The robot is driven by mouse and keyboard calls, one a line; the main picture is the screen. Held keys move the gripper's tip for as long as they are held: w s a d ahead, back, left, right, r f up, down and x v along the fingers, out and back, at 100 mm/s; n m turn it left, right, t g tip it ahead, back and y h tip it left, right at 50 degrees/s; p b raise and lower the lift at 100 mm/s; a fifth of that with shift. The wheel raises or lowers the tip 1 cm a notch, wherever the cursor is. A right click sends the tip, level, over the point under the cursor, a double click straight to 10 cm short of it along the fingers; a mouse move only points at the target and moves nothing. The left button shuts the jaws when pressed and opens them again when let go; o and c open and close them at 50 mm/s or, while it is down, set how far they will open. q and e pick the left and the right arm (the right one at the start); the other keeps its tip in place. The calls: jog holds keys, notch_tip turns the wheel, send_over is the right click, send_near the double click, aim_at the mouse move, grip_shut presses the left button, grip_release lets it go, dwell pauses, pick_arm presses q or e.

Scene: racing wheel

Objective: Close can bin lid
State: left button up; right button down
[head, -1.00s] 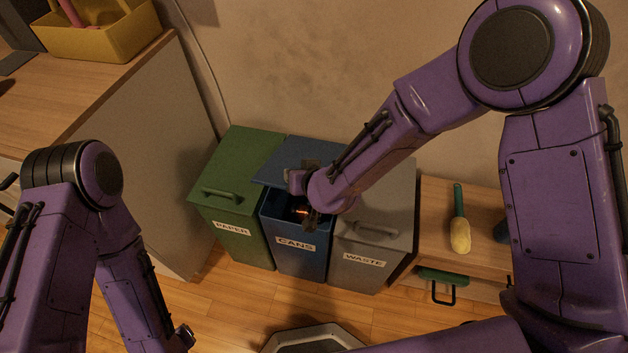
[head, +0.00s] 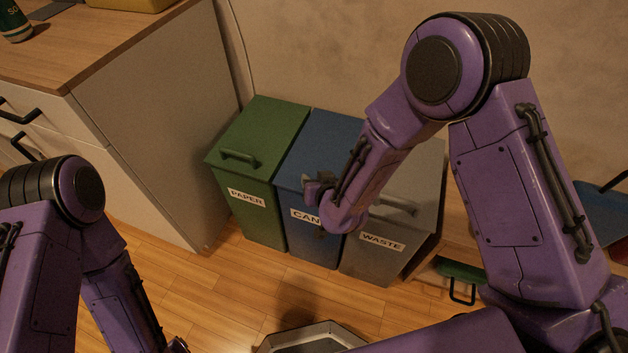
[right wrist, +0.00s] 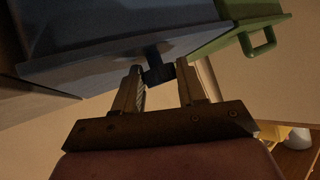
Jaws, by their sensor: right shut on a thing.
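The blue cans bin (head: 330,248) stands between the green paper bin and the grey waste bin. Its blue lid (head: 325,130) looks down, about level with the green lid, though my right arm hides part of its front edge. My right gripper (head: 318,190) is at the front of this lid. In the right wrist view, my right gripper (right wrist: 162,84) has its fingers on either side of the dark lid handle (right wrist: 155,66), which joins the blue lid (right wrist: 110,45). It is shut on this handle. My left arm shows at lower left, but its gripper is out of view.
The green paper bin (head: 250,205) is close on the left and the grey waste bin (head: 375,262) close on the right. A wooden-topped cabinet (head: 150,120) stands at left. A metal-rimmed container (head: 312,340) is on the floor in front. The wall is close behind.

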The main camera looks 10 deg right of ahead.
jog(key=shift+s+a+f+g, duration=0.25)
jog(key=shift+s+f+g, duration=0.05)
jog(key=shift+s+f, duration=0.3)
jog(key=c, duration=0.7)
grip_release()
jog(key=shift+a, duration=0.1)
jog(key=shift+w+d, duration=0.1)
jog(key=shift+d, duration=0.15)
jog(key=a+p+v, duration=0.1)
jog(key=p+v, duration=0.1)
jog(key=v, duration=0.8)
jog(key=shift+d+r, duration=0.45)
jog(key=shift+r, duration=0.05)
jog(key=shift+w, duration=0.1)
